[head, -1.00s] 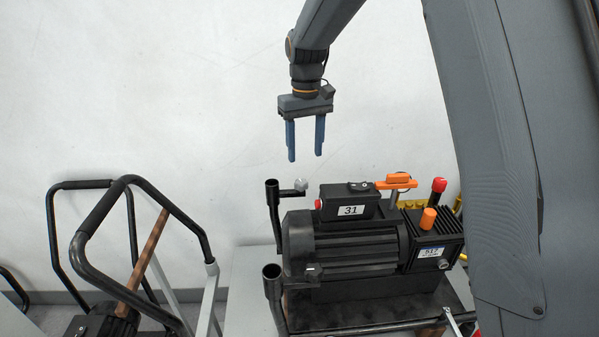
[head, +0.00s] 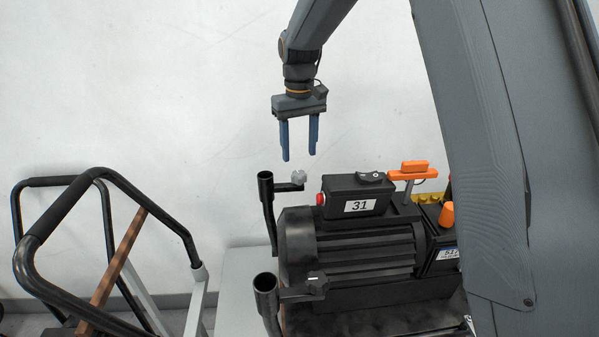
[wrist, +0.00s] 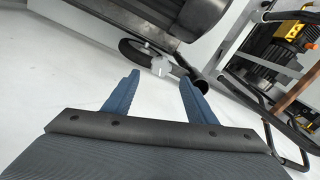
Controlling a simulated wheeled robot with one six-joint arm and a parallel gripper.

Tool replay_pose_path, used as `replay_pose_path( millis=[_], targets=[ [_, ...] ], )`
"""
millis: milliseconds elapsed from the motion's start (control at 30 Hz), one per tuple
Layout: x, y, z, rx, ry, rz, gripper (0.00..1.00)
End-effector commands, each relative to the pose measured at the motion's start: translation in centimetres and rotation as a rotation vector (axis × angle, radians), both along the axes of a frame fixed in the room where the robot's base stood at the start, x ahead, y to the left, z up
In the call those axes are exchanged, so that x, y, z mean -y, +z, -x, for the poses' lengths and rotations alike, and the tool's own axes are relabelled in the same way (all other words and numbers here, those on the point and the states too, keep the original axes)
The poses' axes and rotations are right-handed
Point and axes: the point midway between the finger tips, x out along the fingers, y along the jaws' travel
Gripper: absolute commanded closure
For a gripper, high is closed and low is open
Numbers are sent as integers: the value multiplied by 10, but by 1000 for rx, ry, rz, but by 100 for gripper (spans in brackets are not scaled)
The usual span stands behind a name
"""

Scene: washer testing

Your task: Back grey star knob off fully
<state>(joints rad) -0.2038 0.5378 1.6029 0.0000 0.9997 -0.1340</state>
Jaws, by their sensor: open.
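A light grey star knob (head: 300,177) sits on a short arm beside the upright black tube (head: 266,190) at the back left corner of the pump frame. My gripper (head: 299,157) points down with its two blue fingers apart and empty, appearing just above the knob in the head view. In the wrist view the knob (wrist: 160,66) shows beyond and between the open fingertips (wrist: 160,76), apart from them. A darker star knob (head: 317,283) sits by the front tube (head: 266,290).
The black motor (head: 350,245) with box "31" (head: 360,207) and a red button (head: 320,199) stands right of the knob. An orange-handled valve (head: 413,171) is farther right. A black-railed cart (head: 105,240) stands at left. The white wall behind is bare.

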Motion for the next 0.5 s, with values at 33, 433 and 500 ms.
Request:
replay_pose_path(
  millis=[33,433,500],
  targets=[
    [0,-5,1,-3,1,1,49],
    [0,-60,2,-3,0,1,49],
    [1,-66,1,-2,-1,1,49]
  ],
)
